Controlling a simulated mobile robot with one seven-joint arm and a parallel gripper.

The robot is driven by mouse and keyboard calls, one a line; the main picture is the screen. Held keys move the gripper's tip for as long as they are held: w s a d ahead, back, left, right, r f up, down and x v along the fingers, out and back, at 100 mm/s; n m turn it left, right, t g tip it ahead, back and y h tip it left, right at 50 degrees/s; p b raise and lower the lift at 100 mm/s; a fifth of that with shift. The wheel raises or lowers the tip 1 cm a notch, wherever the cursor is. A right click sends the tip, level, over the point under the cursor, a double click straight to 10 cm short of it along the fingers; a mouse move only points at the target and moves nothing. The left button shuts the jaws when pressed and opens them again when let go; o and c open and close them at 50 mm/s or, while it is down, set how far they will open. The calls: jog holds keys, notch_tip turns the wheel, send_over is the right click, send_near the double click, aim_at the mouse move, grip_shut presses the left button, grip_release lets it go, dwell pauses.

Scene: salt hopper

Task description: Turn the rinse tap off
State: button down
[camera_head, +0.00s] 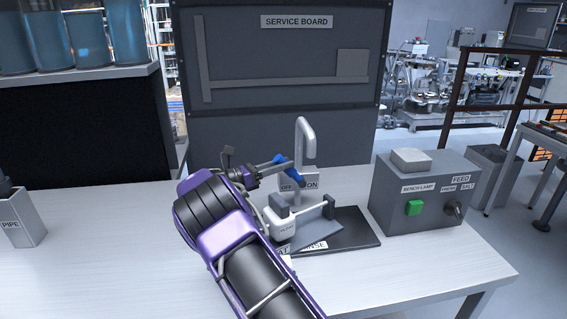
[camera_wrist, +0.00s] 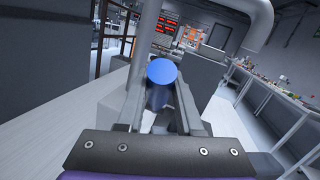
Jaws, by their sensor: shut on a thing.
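The rinse tap (camera_head: 305,140) is a pale pipe with a hooked spout, standing upright on the bench. Its blue handle (camera_head: 292,168) sits low on the pipe, just above a grey plate (camera_head: 299,186) marked OFF at left and ON at right. My gripper (camera_head: 284,162) reaches in from the left and is shut on the handle. In the wrist view, the handle's round blue end (camera_wrist: 161,72) shows between my two fingers (camera_wrist: 160,100). My fingers hide part of the handle, so its exact setting is hard to tell.
A white container (camera_head: 281,224) and grey holder stand on a dark mat (camera_head: 358,236) below the tap. A grey control box (camera_head: 425,192) with a green button is at right. The service board (camera_head: 290,60) stands behind. A PIPE box (camera_head: 22,220) is far left; the bench between is clear.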

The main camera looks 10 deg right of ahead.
jog(key=c, duration=0.5)
grip_release()
jog(key=shift+a, duration=0.1)
jog(key=shift+c, duration=0.2)
jog(key=v, duration=1.7)
jog(key=shift+a+b, duration=0.2)
jog(key=shift+b, duration=0.1)
